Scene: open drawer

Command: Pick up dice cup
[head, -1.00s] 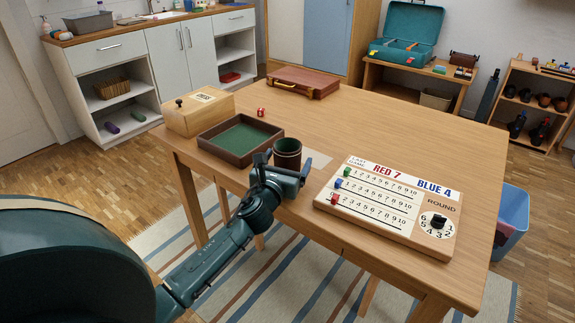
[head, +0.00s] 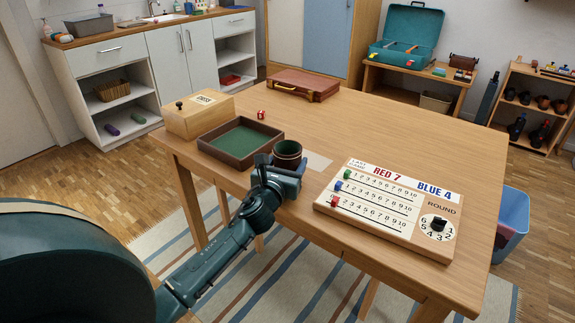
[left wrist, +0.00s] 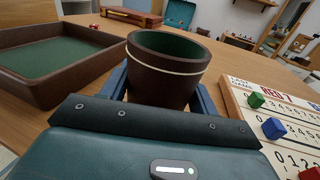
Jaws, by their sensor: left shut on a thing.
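The dice cup (head: 288,151) is dark brown with a green inside and a pale band below its rim. It stands upright at the table's near edge, just right of the felt tray. My left gripper (head: 279,168) is shut on the cup, and in the left wrist view the two blue fingers flank the cup (left wrist: 165,80). The gripper hides the cup's lower part in the head view, so I cannot tell whether its base touches the table. My right gripper is not in view.
A brown tray (head: 229,158) with green felt sits left of the cup. A wooden box (head: 198,116), a red die (head: 261,115) and a brown case (head: 303,84) lie farther back. A scoreboard (head: 390,205) is to the right. The table's middle is clear.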

